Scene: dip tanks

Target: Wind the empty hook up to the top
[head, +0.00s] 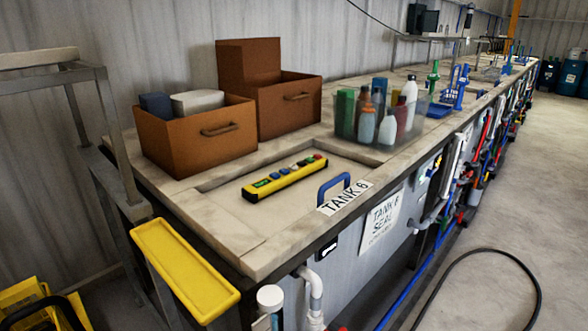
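A yellow control box (285,176) with a row of coloured buttons lies on the closed lid of tank 6 (225,217). Its buttons look green, blue and red, and their labels are too small to read. No hook, chain or hoist shows in the head view. Neither of my grippers is in view.
Two brown boxes (200,140) (290,108) stand on the counter's far left. A clear bin of bottles (378,110) is to the right, with a blue basket (453,88) beyond. A blue handle (334,184) stands on the lid. A black hose (480,252) crosses the floor.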

